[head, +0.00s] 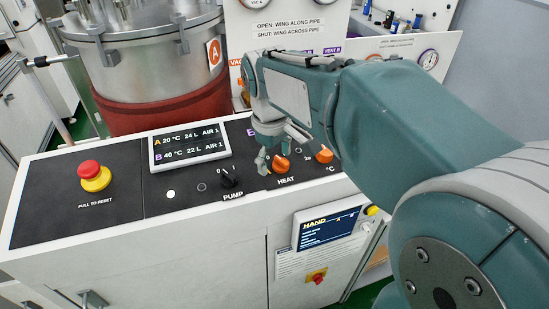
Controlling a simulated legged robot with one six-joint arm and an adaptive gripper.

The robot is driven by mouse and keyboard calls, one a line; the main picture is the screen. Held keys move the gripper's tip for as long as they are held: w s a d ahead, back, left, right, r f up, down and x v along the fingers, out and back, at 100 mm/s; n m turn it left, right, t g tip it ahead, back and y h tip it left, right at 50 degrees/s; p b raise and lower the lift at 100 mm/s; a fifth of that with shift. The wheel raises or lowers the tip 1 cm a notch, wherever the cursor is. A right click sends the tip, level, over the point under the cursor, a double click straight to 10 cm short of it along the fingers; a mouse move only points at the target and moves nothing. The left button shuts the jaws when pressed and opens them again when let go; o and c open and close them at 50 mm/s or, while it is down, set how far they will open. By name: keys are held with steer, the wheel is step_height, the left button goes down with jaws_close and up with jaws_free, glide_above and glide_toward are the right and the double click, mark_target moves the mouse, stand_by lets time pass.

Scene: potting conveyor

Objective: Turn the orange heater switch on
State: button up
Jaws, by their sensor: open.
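The orange heater switch (281,164) is a knob on the dark sloping panel (125,210), above the label HEAT. My gripper (280,159) reaches down from my teal arm and is open at this knob, with one finger on its left and the other to its upper right. I cannot tell whether the fingers touch the knob. The exact pointing direction of the knob is too small to read.
A black PUMP knob (230,177) is left of the heater switch. A display (189,146) stands behind it. A red and yellow emergency button (95,177) is at far left. A steel vessel (150,60) and a gauge board (285,25) stand behind the console.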

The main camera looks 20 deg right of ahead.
steer(key=shift+d+f, duration=0.25)
steer(key=shift+d, duration=0.65)
steer(key=shift+a, duration=0.2)
steer(key=c, duration=1.1)
steer(key=shift+a, duration=0.25)
steer(key=shift+c, duration=0.3)
steer(key=shift+d, duration=0.15)
